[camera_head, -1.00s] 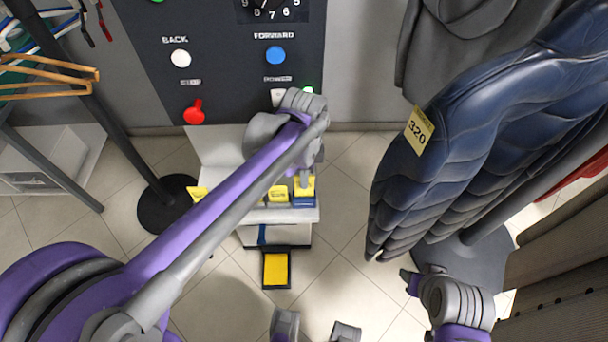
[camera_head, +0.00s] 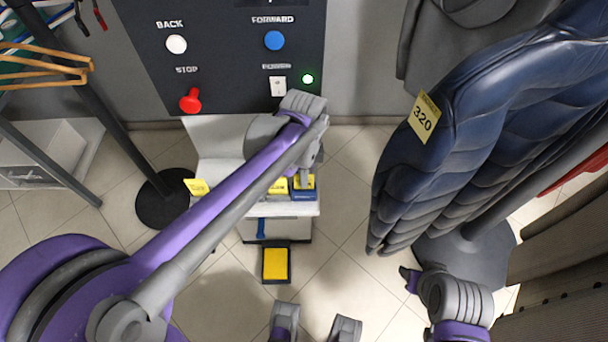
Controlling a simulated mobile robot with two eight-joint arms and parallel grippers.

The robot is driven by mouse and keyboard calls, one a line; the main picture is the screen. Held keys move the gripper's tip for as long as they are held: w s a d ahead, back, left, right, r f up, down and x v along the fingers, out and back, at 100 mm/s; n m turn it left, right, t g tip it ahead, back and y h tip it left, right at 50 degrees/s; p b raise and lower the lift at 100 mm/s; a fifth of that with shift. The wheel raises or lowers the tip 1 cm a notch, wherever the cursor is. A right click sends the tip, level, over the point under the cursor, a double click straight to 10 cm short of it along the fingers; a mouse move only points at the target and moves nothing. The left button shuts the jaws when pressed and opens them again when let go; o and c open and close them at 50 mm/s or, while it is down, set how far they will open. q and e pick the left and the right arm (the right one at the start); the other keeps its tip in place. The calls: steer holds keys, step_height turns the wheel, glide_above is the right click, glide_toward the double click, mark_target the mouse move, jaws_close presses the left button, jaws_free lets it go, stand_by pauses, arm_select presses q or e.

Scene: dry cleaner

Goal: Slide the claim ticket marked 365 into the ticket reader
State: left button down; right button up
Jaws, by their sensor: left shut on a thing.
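My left gripper (camera_head: 304,182) reaches over the small white shelf below the control panel and points down. It is shut on a small yellow ticket (camera_head: 310,181), mostly hidden by the fingers. That ticket is at a small blue device (camera_head: 304,196) on the shelf's right end, possibly the ticket reader; I cannot tell whether it is in it or just above. Another yellow ticket (camera_head: 279,186) stands just left of it, and a third yellow ticket (camera_head: 196,187) is at the shelf's left end. Their numbers are unreadable. My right gripper (camera_head: 410,281) shows partly at lower right, its jaws unclear.
The panel (camera_head: 225,60) has a red stop knob (camera_head: 190,100) and a lit green lamp (camera_head: 308,79). A dark blue padded jacket (camera_head: 440,150) tagged 320 hangs at right. A yellow-topped pedal (camera_head: 276,264) lies on the floor. Stand poles and hangers are at left.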

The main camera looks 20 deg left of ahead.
arm_select(q)
steer(key=c, duration=0.9)
jaws_free()
steer(key=shift+c, duration=0.2)
step_height(320, 180, up, 11)
steer(key=shift+f+p, duration=0.1)
steer(key=shift+p, duration=0.65)
steer(key=s+a+f+n+t+p, duration=0.1)
steer(key=s+a+n+t+p, duration=0.1)
steer(key=s+n, duration=0.5)
steer(key=s+a+f+n+t+p, duration=0.2)
steer(key=s+a+n+t+p, duration=0.1)
steer(key=s+n, duration=0.4)
steer(key=a+p, duration=0.1)
steer(key=p, duration=0.1)
steer(key=shift+a+n+p, duration=0.3)
steer(key=shift+n+p, duration=0.05)
steer(key=shift+n, duration=0.05)
steer(key=shift+r, duration=0.1)
